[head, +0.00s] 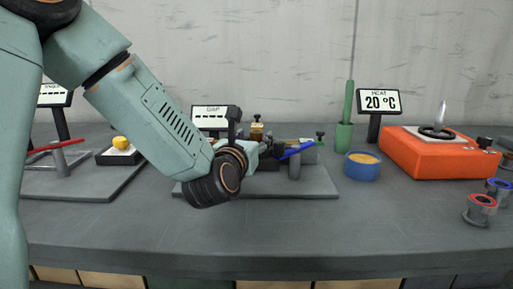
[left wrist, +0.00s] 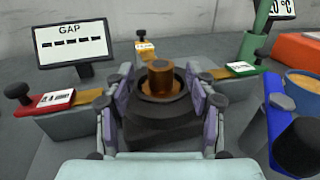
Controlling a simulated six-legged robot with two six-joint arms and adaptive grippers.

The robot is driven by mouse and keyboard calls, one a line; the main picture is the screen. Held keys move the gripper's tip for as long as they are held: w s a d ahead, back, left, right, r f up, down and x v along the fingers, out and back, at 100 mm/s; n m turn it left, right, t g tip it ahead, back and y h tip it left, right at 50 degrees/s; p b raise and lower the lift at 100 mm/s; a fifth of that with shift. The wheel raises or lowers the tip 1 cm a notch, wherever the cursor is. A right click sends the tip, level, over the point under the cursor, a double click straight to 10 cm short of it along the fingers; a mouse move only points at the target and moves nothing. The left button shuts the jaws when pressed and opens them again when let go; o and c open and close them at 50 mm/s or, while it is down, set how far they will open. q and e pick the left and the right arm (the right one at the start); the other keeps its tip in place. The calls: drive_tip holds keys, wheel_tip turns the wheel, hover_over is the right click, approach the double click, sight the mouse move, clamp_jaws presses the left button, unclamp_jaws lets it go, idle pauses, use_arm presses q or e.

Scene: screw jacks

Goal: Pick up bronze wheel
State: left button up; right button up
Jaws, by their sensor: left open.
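The bronze wheel (left wrist: 160,78) shows in the left wrist view as a brown-bronze cylinder standing in a dark round seat on a black block (left wrist: 158,125). My left gripper (left wrist: 158,92) is open, with one finger on each side of the wheel and block. A gap shows between the fingers and the bronze part; I cannot tell whether they touch the block. In the head view my left gripper (head: 268,150) reaches into the fixture on the grey plate (head: 310,190) and hides the wheel. My right gripper is not in view.
Arms with red (left wrist: 55,100), yellow (left wrist: 145,48) and green (left wrist: 240,68) labels and black knobs surround the wheel. A blue bar (head: 297,149) lies close to the gripper's right. Farther right are a blue bowl (head: 362,172) and an orange heater (head: 435,158). The front bench is clear.

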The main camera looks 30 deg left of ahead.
use_arm(q)
drive_tip(key=shift+w+a+r, duration=0.1)
drive_tip(key=shift+w, duration=0.5)
drive_tip(key=shift+w+a, duration=0.1)
drive_tip(key=shift+w, duration=0.1)
drive_tip(key=shift+s, duration=0.15)
drive_tip(key=c, duration=0.5)
clamp_jaws()
